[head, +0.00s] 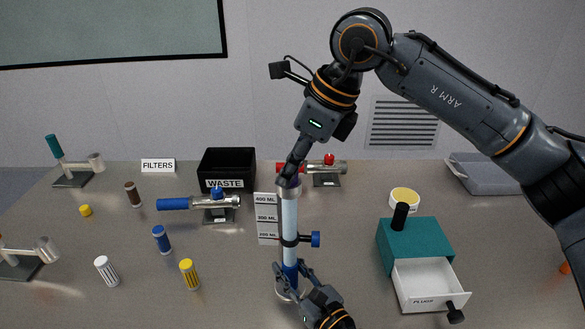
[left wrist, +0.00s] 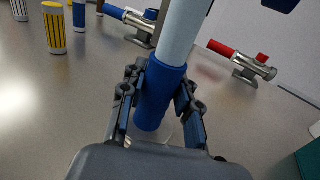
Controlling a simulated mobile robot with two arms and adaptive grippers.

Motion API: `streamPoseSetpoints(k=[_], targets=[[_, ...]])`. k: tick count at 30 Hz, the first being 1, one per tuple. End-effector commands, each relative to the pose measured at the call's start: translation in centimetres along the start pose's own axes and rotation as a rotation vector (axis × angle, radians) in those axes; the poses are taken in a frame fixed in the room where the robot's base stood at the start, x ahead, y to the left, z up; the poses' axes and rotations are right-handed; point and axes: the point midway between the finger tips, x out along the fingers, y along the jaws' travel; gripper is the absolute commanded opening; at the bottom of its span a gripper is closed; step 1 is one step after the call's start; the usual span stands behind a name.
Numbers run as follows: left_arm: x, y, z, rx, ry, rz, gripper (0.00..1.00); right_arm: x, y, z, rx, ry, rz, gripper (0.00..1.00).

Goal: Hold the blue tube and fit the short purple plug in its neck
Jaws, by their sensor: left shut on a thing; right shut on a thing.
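The blue tube (head: 289,220) stands upright near the middle of the table, with a pale body and a dark blue lower part. It also shows in the left wrist view (left wrist: 155,95). My left gripper (head: 292,276) is shut around the blue lower part, one finger on each side. My right gripper (head: 291,178) points down at the tube's top and is shut at the neck. The short purple plug is hidden or too small to make out between its fingertips. I cannot tell how deep it sits in the neck.
A level scale (head: 267,218) stands just left of the tube. A teal box (head: 415,240) with an open white drawer (head: 425,284) is to the right. A black waste bin (head: 227,166) and a blue-ended metal cylinder (head: 198,202) are to the left. Several small cylinders stand at the left.

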Motion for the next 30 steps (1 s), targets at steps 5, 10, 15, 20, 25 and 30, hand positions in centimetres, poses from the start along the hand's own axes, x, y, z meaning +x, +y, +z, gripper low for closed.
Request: streamPoseSetpoints(k=[5, 10, 15, 20, 25, 30], targets=[[-0.2, -0.1, 0.1, -0.001, -0.003, -0.002, 0.0, 1.1, 0.1, -0.7, 0.003, 0.026, 0.012, 0.1], [-0.2, -0.1, 0.2, -0.002, -0.005, -0.002, 0.0, 1.6, 0.1, -0.9, 0.003, 0.029, 0.013, 0.1], [-0.3, -0.1, 0.2, -0.004, -0.007, -0.003, 0.0, 2.1, 0.1, -1.2, 0.002, 0.031, 0.012, 0.1], [-0.3, -0.2, 0.3, -0.006, -0.007, -0.003, 0.0, 2.3, 0.1, -1.3, 0.001, 0.031, 0.011, 0.1], [-0.4, -0.2, 0.3, -0.008, -0.007, -0.004, 0.0, 2.3, 0.1, -1.3, 0.001, 0.031, 0.011, 0.49], [-0.2, -0.2, 0.3, -0.01, -0.007, -0.002, 0.0, 2.3, 0.1, -1.3, 0.003, 0.031, 0.011, 0.49]])
